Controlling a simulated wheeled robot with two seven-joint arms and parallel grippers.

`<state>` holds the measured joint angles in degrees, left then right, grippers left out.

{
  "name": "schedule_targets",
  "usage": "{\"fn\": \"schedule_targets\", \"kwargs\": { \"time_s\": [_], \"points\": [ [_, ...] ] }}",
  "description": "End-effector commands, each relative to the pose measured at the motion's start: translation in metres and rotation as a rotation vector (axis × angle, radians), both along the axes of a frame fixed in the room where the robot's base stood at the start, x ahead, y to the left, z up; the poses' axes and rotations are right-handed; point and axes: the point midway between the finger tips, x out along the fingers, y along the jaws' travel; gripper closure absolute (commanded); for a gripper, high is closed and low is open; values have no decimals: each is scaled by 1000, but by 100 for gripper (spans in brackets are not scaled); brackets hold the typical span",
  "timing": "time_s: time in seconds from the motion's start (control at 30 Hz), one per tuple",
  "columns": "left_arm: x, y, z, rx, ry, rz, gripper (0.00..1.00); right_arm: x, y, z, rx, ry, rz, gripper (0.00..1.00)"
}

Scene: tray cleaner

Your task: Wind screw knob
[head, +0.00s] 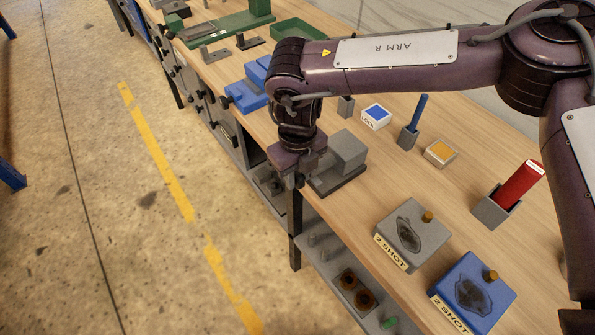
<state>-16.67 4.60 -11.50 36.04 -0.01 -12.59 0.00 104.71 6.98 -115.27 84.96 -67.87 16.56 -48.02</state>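My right gripper (299,179) hangs at the front edge of the workbench, pointing down. It is beside a grey block on a dark base (346,154); I cannot tell whether it touches that fixture. Its fingertips are small and partly dark, so I cannot tell whether they are open or shut. No screw knob shows clearly at the gripper; one there may be hidden behind it. Several small dark knobs show along the bench front, one of them (201,97) at the upper left. My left gripper is not in view.
The wooden bench (376,215) runs diagonally. On it are a grey box (411,237) and a blue box (473,291) marked "2 SHOT", a red cylinder in a holder (519,183), a blue stick (419,111) and green trays (298,29). A lower shelf holds small parts. The floor at left is clear.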

Motion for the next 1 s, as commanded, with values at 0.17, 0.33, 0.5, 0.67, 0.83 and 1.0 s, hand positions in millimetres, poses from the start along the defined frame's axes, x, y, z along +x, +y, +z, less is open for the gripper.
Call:
{"fn": "schedule_targets", "kwargs": {
  "time_s": [0.17, 0.33, 0.5, 0.67, 0.83, 1.0],
  "points": [
    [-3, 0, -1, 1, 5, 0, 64, 0, 0, 0, 0, 0, 0, 85],
    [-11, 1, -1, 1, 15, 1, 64, 0, 0, 0, -1, -1, 0, 100],
    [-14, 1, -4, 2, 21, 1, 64, 0, -1, -1, 5, -9, 0, 100],
    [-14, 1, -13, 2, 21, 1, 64, -1, -1, -3, 36, -46, 0, 100],
    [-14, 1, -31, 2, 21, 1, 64, -3, -3, -6, 97, -130, 0, 100],
    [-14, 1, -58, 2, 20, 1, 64, -4, -5, -9, 176, -241, -2, 100]
  ]
}}
